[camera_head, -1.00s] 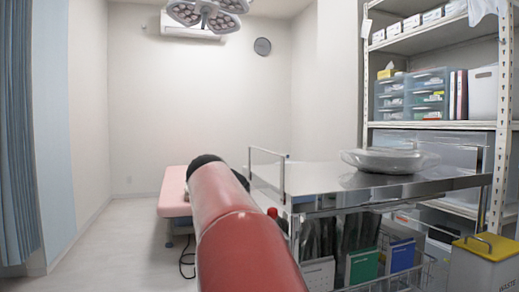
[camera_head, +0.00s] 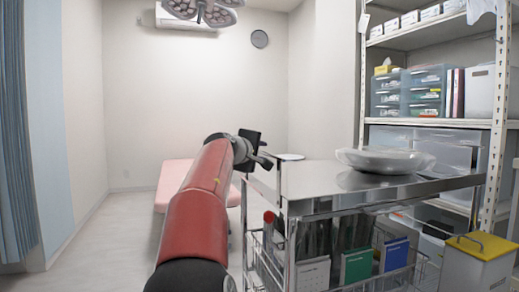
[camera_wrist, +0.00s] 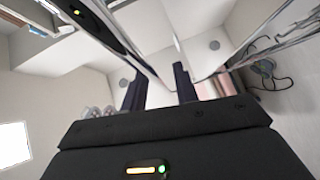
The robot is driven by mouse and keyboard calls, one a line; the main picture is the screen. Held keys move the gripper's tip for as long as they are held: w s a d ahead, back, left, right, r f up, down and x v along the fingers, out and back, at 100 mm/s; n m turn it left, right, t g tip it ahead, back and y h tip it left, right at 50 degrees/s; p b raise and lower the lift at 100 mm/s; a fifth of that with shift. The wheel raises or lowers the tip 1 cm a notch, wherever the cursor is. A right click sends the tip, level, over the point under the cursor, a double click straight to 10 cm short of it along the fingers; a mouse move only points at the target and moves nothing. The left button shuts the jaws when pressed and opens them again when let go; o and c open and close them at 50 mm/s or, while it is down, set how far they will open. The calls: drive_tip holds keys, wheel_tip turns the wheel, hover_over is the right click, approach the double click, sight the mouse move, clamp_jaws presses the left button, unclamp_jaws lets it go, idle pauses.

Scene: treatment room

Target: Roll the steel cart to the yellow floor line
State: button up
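The steel cart (camera_head: 318,183) stands at the right in the head view, with a shiny flat top and a wire basket below. A rail rises at the left end of its top. My gripper (camera_head: 260,150) is at that left end, close to the rail; whether it touches is unclear. In the wrist view my gripper's two dark fingers (camera_wrist: 160,88) are apart, with no object clearly between them. Shiny metal surfaces pass close to the fingers there. No yellow floor line shows in any view.
A clear shallow bowl (camera_head: 385,161) rests on the cart. A shelf rack (camera_head: 496,150) stands behind it, and a yellow-lidded waste bin (camera_head: 476,247) is at the lower right. A pink bed (camera_head: 172,178) is beyond my arm. The floor at left (camera_head: 105,240) is clear.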

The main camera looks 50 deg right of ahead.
clamp_jaws()
idle(0.3)
drive_tip(key=shift+w, duration=0.1)
